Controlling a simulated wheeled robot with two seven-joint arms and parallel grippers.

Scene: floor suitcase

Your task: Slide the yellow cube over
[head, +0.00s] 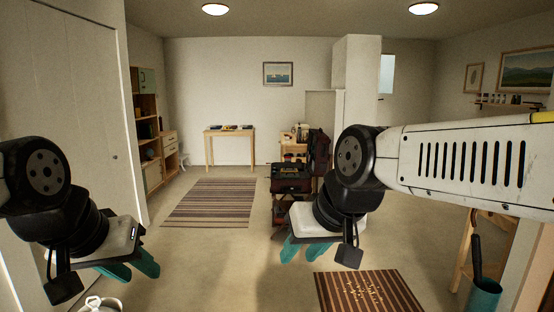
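I see no yellow cube in the head view. My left gripper (136,268) is at the lower left, with teal fingers pointing down and away over the floor. My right gripper (302,254) is near the middle, also with teal fingers pointing down, above bare carpet. No object shows between the fingers of either one. The fingers are partly hidden by the gripper bodies, so I cannot tell how far apart they are.
A dark open case (290,179) stands beyond my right gripper. A striped rug (210,203) lies left of it, and a brown striped mat (368,292) lies at the front. A wooden table (229,134) is at the back wall.

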